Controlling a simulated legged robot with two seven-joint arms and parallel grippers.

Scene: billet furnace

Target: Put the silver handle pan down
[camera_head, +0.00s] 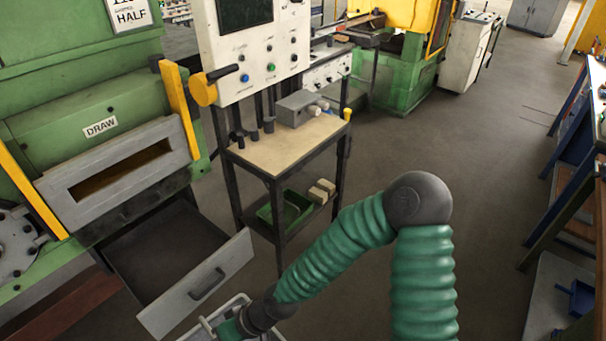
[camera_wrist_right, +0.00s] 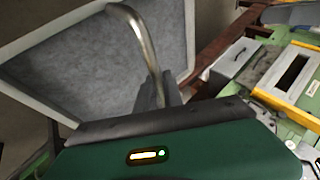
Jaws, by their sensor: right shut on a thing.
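The pan (camera_wrist_right: 75,60) is a wide grey tray with a pale rim and fills the upper left of the right wrist view. Its curved silver handle (camera_wrist_right: 147,45) runs down into my right gripper (camera_wrist_right: 158,95), which is shut on it. In the head view only a piece of the pan's pale rim (camera_head: 238,301) shows at the bottom edge, beside my right gripper (camera_head: 226,330). Whether the pan touches anything below is hidden. My left gripper is not in view.
An open grey drawer (camera_head: 196,295) juts from the green furnace, close to the pan. A small table (camera_head: 285,143) holds a grey box (camera_head: 297,108); its lower shelf has a green bin (camera_head: 284,211). A workbench (camera_head: 568,190) stands right. The middle floor is clear.

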